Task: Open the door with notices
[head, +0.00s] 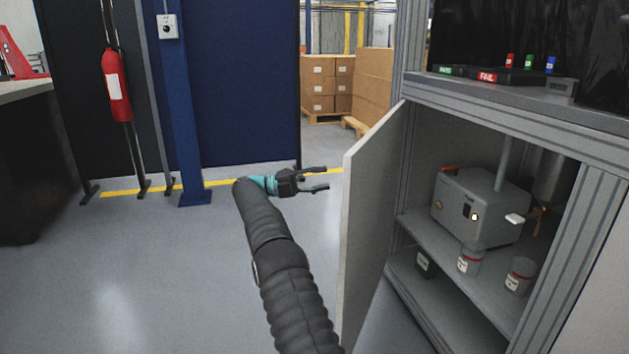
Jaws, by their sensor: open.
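A plain grey cabinet door (374,225) stands swung out from the left side of the cabinet opening in the head view. The face turned to me is bare; no notices show on it, and its other face is hidden. My gripper (326,178) is open and empty, its two dark fingers pointing right. In the picture it is just left of the door's upper free edge. The fingers appear apart from the door, though their depth gap is hard to judge.
The open cabinet holds a grey machine (480,208) and small labelled jars (470,262) on a shelf (430,232). Trays (490,76) lie on the worktop above. A blue post (182,110) and fire extinguisher (115,85) stand left. Floor (150,270) left of my arm is clear.

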